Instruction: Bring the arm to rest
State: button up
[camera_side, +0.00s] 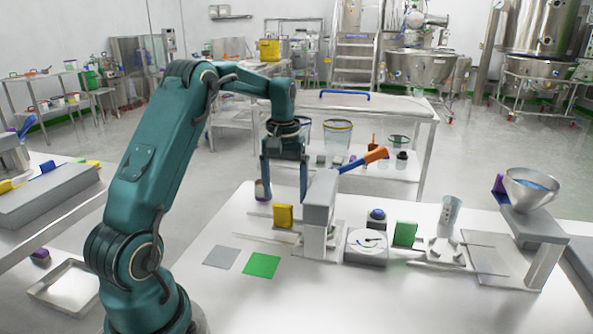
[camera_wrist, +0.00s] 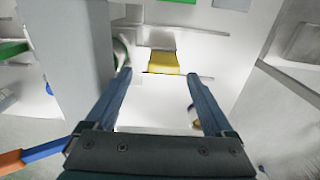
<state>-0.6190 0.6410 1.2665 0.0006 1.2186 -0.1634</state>
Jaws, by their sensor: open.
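My gripper (camera_side: 284,180) hangs pointing down over the work table, just left of the grey upright block. Its two fingers are apart, and in the wrist view my gripper (camera_wrist: 160,88) has nothing held between its fingers. A yellow block (camera_side: 283,216) stands on the table near the fingers. It also shows beyond the fingertips in the wrist view (camera_wrist: 163,62). A small cup (camera_side: 261,190) is by the left finger in the side view; whether it touches the finger I cannot tell.
A tall grey block (camera_side: 319,205) stands close right of my gripper, with an orange-and-blue handled tool (camera_side: 365,158) beside it. Further right are a dial device (camera_side: 366,246), a green block (camera_side: 405,233) and a funnel (camera_side: 532,186) on a stand. Green (camera_side: 262,265) and grey (camera_side: 221,257) squares lie clear in front.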

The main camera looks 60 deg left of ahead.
notch_tip(320, 180, up, 6)
jog(key=m+t+y, duration=0.1)
jog(key=t+y, duration=0.1)
jog(key=s+d+r+m+t, duration=0.1)
jog(key=s+d+r+m, duration=0.15)
jog(key=d, duration=0.55)
jog(key=s+d+f+m+t+h, duration=0.1)
jog(key=s+d+m, duration=0.4)
jog(key=s+d, duration=0.7)
jog(key=shift+s+d+f+t+h, duration=0.25)
jog(key=shift+d+t+h, duration=0.25)
jog(key=shift+t+h, duration=0.15)
